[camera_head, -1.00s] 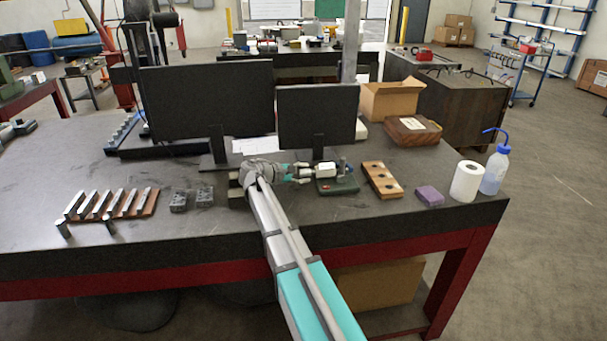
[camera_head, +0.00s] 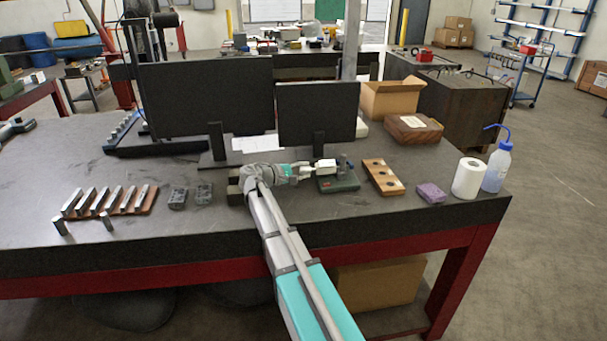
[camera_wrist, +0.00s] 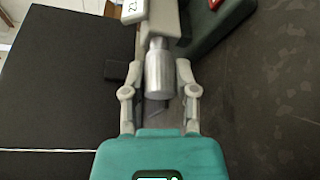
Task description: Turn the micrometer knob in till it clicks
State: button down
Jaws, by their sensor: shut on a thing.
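The micrometer (camera_wrist: 152,14) has a pale body with a small digital display, cut off at the top of the wrist view. It is held in a dark green stand (camera_head: 337,184) on the bench, which also shows at the wrist view's upper right (camera_wrist: 222,22). Its silver cylindrical knob (camera_wrist: 160,72) points toward my palm. My gripper (camera_wrist: 160,80) has one finger on each side of the knob and is shut on it. In the head view my gripper (camera_head: 306,170) comes at the micrometer (camera_head: 325,165) from the left.
A wooden block with holes (camera_head: 383,177), a purple block (camera_head: 431,193), a paper roll (camera_head: 467,178) and a blue-capped bottle (camera_head: 496,168) stand to the right. Two dark monitors (camera_head: 205,100) stand behind. Grey blocks (camera_head: 178,198) and a rack of metal bars (camera_head: 110,200) lie left.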

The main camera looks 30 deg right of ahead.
dwell(0.4)
jog(key=shift+c, duration=2)
grip_release()
jog(key=n+g+y+p, duration=0.1)
jog(key=n+p, duration=0.1)
jog(key=n, duration=0.1)
jog(key=shift+r, duration=0.15)
jog(key=shift+a+p, duration=0.25)
jog(key=shift+p, duration=0.15)
jog(key=p+v, duration=0.3)
jog(key=v, duration=1)
jog(key=shift+r, duration=0.2)
